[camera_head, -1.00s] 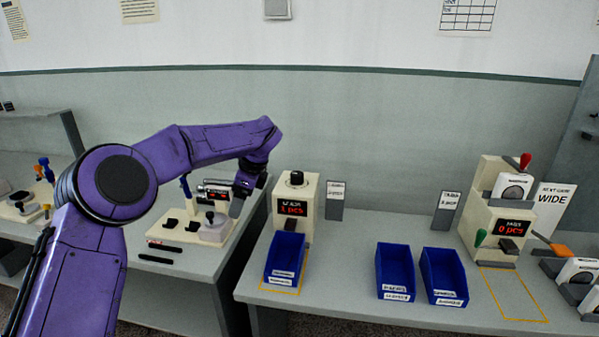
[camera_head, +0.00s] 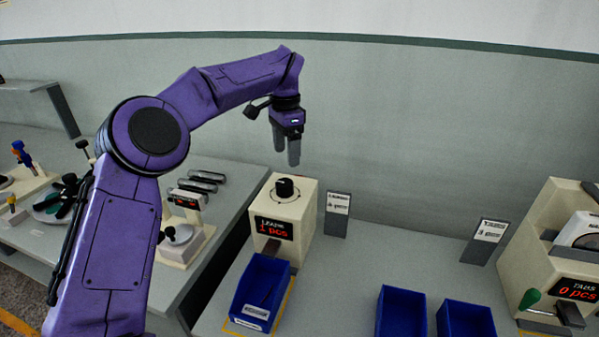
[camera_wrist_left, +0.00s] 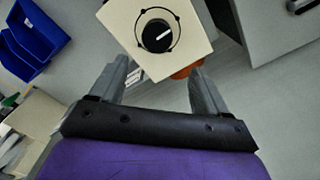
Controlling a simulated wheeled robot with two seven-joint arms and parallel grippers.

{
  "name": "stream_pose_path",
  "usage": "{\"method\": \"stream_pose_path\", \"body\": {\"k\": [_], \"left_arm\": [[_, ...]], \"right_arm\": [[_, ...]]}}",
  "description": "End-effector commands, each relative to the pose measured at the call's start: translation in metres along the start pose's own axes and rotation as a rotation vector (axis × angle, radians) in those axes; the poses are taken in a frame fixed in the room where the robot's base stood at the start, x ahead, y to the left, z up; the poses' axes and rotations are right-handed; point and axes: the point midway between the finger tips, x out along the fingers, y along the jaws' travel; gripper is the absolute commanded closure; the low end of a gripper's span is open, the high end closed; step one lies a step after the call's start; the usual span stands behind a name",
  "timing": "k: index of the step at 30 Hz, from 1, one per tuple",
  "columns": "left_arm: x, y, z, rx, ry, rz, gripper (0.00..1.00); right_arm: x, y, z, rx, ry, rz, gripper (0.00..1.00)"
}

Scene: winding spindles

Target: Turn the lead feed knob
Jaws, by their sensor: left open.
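The lead feed knob (camera_head: 284,188) is a black round knob on top of a cream box (camera_head: 300,212) whose display reads "LEADS 1 pcs". In the left wrist view the knob (camera_wrist_left: 156,36) has a white pointer line and a dark ring with dots around it. My left gripper (camera_head: 287,160) is open and empty, pointing down above the knob and apart from it. In the left wrist view its two fingers (camera_wrist_left: 157,82) show below the knob, not around it. My right gripper is not in view.
A blue bin (camera_head: 258,290) stands in front of the lead box. Two more blue bins (camera_head: 402,315) stand to the right. A label stand (camera_head: 337,214) is beside the box. A tabs box (camera_head: 555,250) reading "0 pcs" stands at the far right. Bare bench lies between.

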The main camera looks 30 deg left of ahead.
Motion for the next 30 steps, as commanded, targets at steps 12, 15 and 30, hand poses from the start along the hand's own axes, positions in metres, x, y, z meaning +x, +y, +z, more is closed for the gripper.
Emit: {"method": "stream_pose_path", "body": {"k": [12, 15, 30], "left_arm": [[0.067, 0.0, 0.006, -0.003, 0.0, 0.001, 0.24], [0.086, -0.001, 0.003, -0.003, -0.002, 0.001, 0.24], [0.106, -0.001, 0.0, -0.001, 0.0, 0.0, 0.5]], "right_arm": [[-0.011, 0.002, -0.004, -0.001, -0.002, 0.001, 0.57], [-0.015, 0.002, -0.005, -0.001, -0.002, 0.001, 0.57], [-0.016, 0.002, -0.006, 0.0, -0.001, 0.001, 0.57]]}}
